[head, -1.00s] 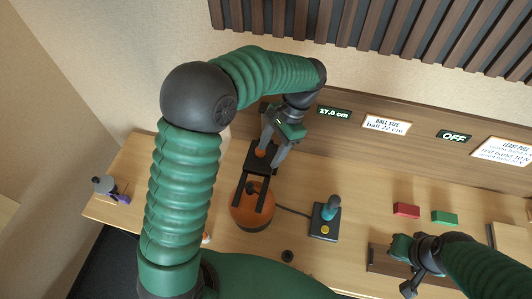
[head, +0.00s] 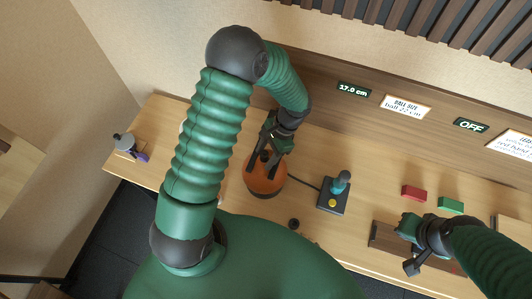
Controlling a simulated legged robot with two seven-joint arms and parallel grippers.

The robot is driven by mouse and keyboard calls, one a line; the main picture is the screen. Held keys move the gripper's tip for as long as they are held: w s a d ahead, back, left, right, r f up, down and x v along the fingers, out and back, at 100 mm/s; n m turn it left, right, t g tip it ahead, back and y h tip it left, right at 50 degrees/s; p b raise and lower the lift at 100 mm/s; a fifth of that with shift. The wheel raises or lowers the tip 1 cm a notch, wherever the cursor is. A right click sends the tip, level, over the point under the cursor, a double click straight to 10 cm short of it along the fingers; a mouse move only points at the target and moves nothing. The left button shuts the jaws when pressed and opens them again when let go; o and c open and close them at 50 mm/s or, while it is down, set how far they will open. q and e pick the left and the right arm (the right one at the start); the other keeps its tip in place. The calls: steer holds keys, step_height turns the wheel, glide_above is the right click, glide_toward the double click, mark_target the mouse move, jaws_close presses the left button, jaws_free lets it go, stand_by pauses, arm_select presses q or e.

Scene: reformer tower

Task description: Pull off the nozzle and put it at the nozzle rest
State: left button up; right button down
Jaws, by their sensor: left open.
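My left gripper (head: 264,160) is open over the round orange body (head: 264,184) on the table, its dark fingers reaching down across the top of that body. I cannot make out the nozzle as a separate part; the gripper and arm cover that area. I cannot tell whether the fingers touch anything. My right gripper (head: 409,252) hangs at the lower right over a brown wooden block; its jaw opening is unclear. I cannot identify the nozzle rest for sure.
A dark box with a teal-topped stick and yellow button (head: 334,197) stands right of the orange body, joined by a cable. Red (head: 414,193) and green (head: 451,205) blocks lie farther right. A grey and purple item (head: 128,145) sits at the left end. Display signs line the back.

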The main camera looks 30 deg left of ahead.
arm_select(q)
steer(key=shift+w+a+f, duration=0.1)
steer(key=shift+a+f, duration=0.05)
steer(key=shift+a, duration=0.35)
steer(key=c, duration=0.6)
steer(key=shift+a, duration=0.1)
steer(key=shift+c, duration=2.6)
jaws_close()
steer(key=shift+o, duration=2)
jaws_free()
steer(key=shift+d, duration=0.3)
jaws_close()
arm_select(e)
steer(key=shift+w+a, duration=0.1)
steer(key=shift+a, duration=0.35)
arm_select(q)
steer(key=shift+a, duration=0.15)
